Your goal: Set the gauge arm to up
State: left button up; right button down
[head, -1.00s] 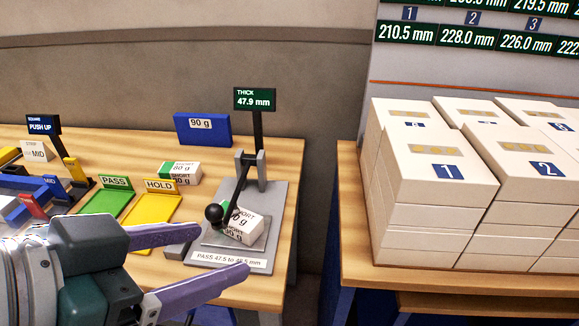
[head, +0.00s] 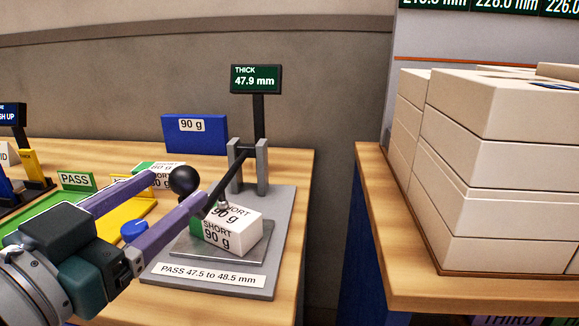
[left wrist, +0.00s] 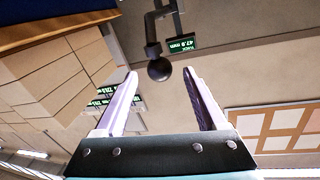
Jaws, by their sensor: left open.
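The thickness gauge stands on a grey base (head: 275,225) with a grey bracket (head: 262,170). Its black gauge arm (head: 232,172) slopes from the bracket down toward the front left and ends in a black ball knob (head: 184,180). A small ream labelled SHORT 90 g (head: 232,235) lies on the plate under the arm. My left gripper (head: 182,188) is open, its purple fingers on either side of the knob. In the left wrist view the knob (left wrist: 159,70) sits between the fingertips, apparently touching neither. My right gripper is out of view.
The gauge display (head: 256,79) reads 47.9 mm. A blue 90 g block (head: 195,135) stands behind, and the green PASS sign (head: 76,181) is at left. Stacked white reams (head: 500,160) fill the right table, across a gap.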

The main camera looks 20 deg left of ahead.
pick_arm(q)
send_over(206, 211)
dwell(0.3)
jog(key=shift+c, duration=0.2)
grip_shut()
dwell(0.3)
dwell(0.9)
